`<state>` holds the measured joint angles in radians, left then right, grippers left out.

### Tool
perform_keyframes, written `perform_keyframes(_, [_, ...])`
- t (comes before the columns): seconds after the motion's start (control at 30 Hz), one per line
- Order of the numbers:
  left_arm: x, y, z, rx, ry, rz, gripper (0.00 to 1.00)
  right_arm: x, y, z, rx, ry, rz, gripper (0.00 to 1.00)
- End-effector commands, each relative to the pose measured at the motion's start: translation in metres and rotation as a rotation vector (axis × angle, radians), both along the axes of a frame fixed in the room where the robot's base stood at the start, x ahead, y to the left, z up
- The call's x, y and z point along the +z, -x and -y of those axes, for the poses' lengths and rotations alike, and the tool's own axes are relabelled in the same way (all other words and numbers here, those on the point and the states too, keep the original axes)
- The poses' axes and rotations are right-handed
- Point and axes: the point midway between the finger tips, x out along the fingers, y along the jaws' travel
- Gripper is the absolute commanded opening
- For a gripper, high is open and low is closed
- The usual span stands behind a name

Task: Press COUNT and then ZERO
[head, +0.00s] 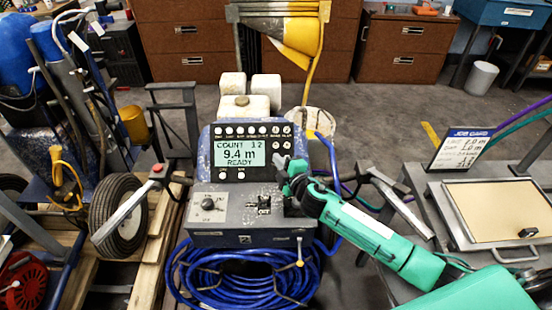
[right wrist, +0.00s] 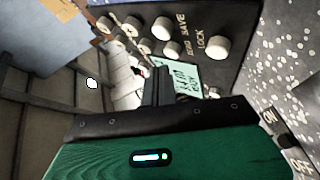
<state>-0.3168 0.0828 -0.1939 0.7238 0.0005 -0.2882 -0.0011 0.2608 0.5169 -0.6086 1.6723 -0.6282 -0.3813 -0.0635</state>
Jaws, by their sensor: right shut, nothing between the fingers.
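The striper's black control panel (head: 231,160) has a lit display (head: 239,154) reading COUNT 12, 9.4 m, READY. A row of pale round buttons (head: 241,130) runs above the display, with more at the right; their labels are too small to read in the head view. In the right wrist view, round white buttons (right wrist: 162,28) stand near the printed words ZERO, SAVE and LOCK; I cannot read COUNT there. My right gripper (head: 287,172) is shut and empty, in front of the panel's lower right. Its dark fingers (right wrist: 158,84) partly hide the display in the wrist view. My left gripper is not in view.
Below the panel are a dial (head: 208,204), a toggle switch (head: 264,203) and a coiled blue hose (head: 240,275). A job card (head: 462,148) stands at the right behind a tan-topped case (head: 500,210). A wheeled cart (head: 118,215) stands at left.

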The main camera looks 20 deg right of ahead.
Motion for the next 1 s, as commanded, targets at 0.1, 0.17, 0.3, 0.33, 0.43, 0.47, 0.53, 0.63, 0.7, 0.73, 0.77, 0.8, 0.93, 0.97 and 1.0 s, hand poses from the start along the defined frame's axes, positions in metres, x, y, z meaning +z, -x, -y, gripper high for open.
perform_keyframes(0.1, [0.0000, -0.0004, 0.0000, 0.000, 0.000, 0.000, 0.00, 0.0000, 0.0000, 0.0000, 0.000, 0.000, 0.000, 0.00])
perform_keyframes(0.17, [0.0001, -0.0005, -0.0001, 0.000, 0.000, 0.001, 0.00, 0.0000, 0.0000, 0.0000, 0.000, 0.000, 0.000, 0.00])
perform_keyframes(0.3, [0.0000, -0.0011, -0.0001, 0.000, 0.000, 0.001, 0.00, 0.0000, 0.0000, 0.0000, 0.000, 0.000, 0.000, 0.00])
perform_keyframes(0.33, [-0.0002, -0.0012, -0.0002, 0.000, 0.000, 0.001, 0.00, -0.0001, -0.0002, 0.0000, 0.000, 0.000, 0.000, 0.00])
perform_keyframes(0.43, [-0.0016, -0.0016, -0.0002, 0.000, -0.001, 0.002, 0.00, -0.0020, -0.0015, 0.0004, 0.000, 0.000, 0.000, 0.00])
perform_keyframes(0.47, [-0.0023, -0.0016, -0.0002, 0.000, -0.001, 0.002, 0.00, -0.0029, -0.0022, 0.0006, 0.000, 0.000, 0.000, 0.00])
perform_keyframes(0.53, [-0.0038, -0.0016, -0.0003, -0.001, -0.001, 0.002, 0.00, -0.0047, -0.0038, 0.0010, 0.000, 0.000, 0.000, 0.00])
perform_keyframes(0.63, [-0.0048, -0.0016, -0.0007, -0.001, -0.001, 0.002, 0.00, -0.0060, -0.0056, 0.0015, 0.001, 0.000, 0.000, 0.00])
perform_keyframes(0.7, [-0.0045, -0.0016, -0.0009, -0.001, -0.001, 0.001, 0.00, -0.0058, -0.0058, 0.0016, 0.001, 0.000, 0.000, 0.00])
perform_keyframes(0.73, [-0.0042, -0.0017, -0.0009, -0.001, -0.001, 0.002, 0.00, -0.0057, -0.0058, 0.0015, 0.001, 0.000, 0.000, 0.00])
perform_keyframes(0.77, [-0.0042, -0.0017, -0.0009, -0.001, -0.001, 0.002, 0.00, -0.0056, -0.0057, 0.0016, 0.001, 0.000, 0.000, 0.00])
perform_keyframes(0.8, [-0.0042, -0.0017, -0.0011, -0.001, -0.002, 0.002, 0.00, -0.0055, -0.0057, 0.0016, 0.001, 0.000, 0.000, 0.00])
perform_keyframes(0.93, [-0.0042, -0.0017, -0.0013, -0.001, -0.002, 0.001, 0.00, -0.0057, -0.0058, 0.0015, 0.000, 0.000, 0.000, 0.00])
perform_keyframes(0.97, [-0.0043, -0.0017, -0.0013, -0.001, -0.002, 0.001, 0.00, -0.0058, -0.0059, 0.0016, 0.000, 0.000, 0.000, 0.00])
perform_keyframes(1.0, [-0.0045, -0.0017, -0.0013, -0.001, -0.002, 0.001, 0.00, -0.0059, -0.0060, 0.0016, 0.000, 0.000, 0.000, 0.00])
